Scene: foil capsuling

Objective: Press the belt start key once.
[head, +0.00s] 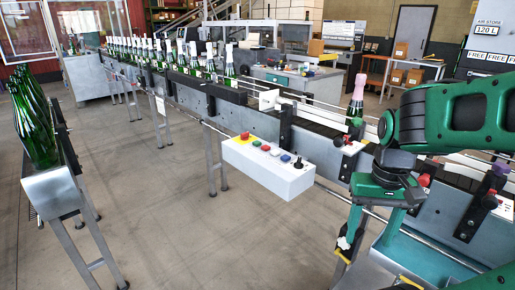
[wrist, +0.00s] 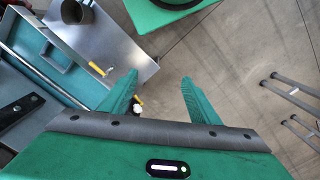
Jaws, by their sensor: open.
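A white control box (head: 268,168) is mounted on the front of the conveyor in the head view. Its top carries a red mushroom button on yellow (head: 245,136), a green key (head: 256,143), red keys (head: 266,148), a blue key (head: 286,158) and a black joystick (head: 298,163). No key labels are readable. My gripper (head: 368,245) points down, right of the box and apart from it. In the wrist view its two green fingers (wrist: 158,80) are spread with nothing between them. The box is not visible in the wrist view.
The conveyor (head: 200,88) carries several green bottles, and one pink-topped bottle (head: 357,95) stands farther right. A rack of green bottles (head: 60,185) is at left. Open floor (head: 180,240) lies in front of the box.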

